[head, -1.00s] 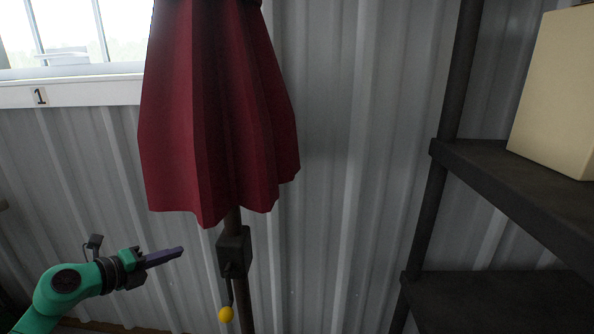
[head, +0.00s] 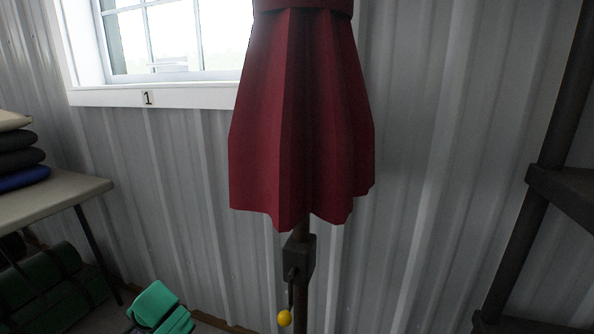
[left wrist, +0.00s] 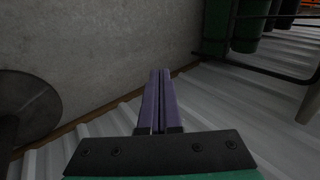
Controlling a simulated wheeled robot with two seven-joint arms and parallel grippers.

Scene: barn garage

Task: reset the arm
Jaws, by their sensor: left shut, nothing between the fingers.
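My left gripper (left wrist: 160,74) shows in the left wrist view, its two purple fingers pressed together with nothing between them. It is apart from everything around it. In the head view only a green part of my left arm (head: 160,306) shows at the bottom edge, and the fingers are out of the picture. My right arm and gripper are in neither view.
A closed red umbrella (head: 300,120) on a pole with a yellow-knobbed crank (head: 285,317) stands ahead. A table (head: 60,197) with stacked cushions is at left, green rolls (head: 50,290) below it. A dark shelf (head: 565,190) stands at right. A round dark base (left wrist: 25,105) lies on the floor.

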